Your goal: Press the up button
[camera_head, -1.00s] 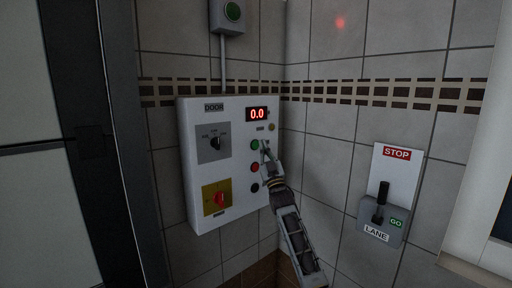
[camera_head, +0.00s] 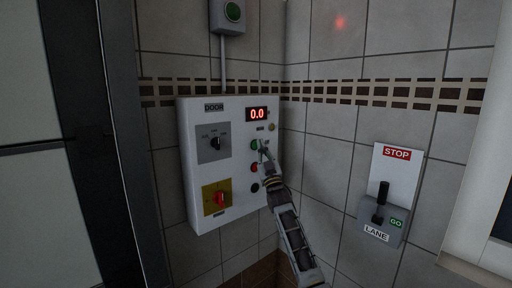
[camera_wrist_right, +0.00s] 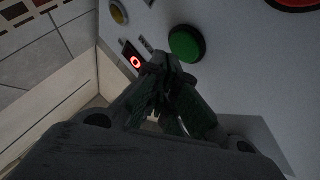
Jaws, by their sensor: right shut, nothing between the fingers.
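The white control box (camera_head: 238,190) labelled DOOR hangs on the tiled wall, with a red 0.0 display (camera_head: 257,114). A green button (camera_head: 254,145) is on its right side, with a red button (camera_head: 254,167) and a black one (camera_head: 255,187) below it. No up marking is readable. My right gripper (camera_head: 263,147) is shut and empty, its tips beside the green button. In the right wrist view the closed fingertips (camera_wrist_right: 160,62) are just beside the large green button (camera_wrist_right: 187,43); whether they touch the panel is unclear. My left gripper is not in view.
A red rotary switch (camera_head: 218,199) and a black selector (camera_head: 216,143) are on the box's left side. A STOP/GO lever unit (camera_head: 384,212) is on the right wall.

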